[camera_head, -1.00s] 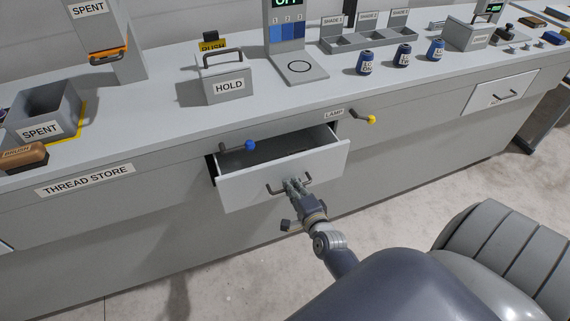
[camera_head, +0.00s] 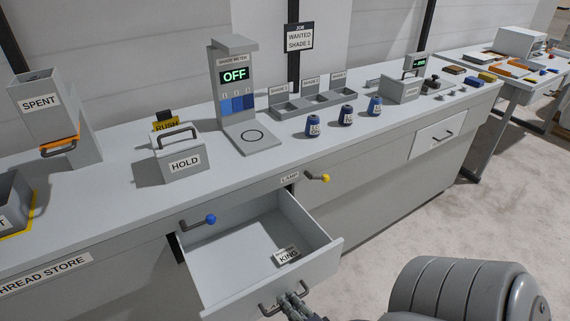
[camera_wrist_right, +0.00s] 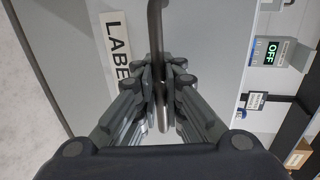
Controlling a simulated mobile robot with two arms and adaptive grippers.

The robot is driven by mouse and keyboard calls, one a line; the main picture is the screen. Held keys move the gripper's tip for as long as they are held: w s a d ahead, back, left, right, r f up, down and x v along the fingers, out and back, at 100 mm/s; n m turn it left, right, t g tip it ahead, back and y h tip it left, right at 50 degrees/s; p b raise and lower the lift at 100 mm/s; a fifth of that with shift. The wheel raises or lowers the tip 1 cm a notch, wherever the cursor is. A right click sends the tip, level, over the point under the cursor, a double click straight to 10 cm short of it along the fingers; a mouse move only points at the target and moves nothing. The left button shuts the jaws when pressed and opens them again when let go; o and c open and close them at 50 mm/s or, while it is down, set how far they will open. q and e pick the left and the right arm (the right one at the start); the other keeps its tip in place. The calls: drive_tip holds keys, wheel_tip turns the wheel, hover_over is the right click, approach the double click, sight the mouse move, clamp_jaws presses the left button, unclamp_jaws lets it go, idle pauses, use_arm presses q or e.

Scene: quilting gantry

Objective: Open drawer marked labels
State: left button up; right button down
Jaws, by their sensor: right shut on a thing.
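The drawer (camera_head: 238,250) below the bench top is pulled well out, and its pale inside shows. A small labelled piece (camera_head: 287,256) lies on its floor; its print ends in "KING". The drawer front carries a white label (camera_wrist_right: 119,45) reading "LABE" in the right wrist view, the rest hidden by a finger. My right gripper (camera_wrist_right: 163,78) is shut on the dark bar handle (camera_wrist_right: 155,25) of this drawer. In the head view the right gripper (camera_head: 296,304) is at the bottom edge, on the handle (camera_head: 268,309). My left gripper is not in view.
A blue-knobbed lever (camera_head: 211,219) and a yellow-knobbed lever (camera_head: 325,178) stick out above the drawer at either side. On the bench stand a HOLD box (camera_head: 185,165), a shade meter (camera_head: 235,95) reading OFF and several blue spools (camera_head: 312,125). Floor at right is clear.

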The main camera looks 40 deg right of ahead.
drive_tip(key=c, duration=1.7)
unclamp_jaws()
drive_tip(key=v, duration=1.2)
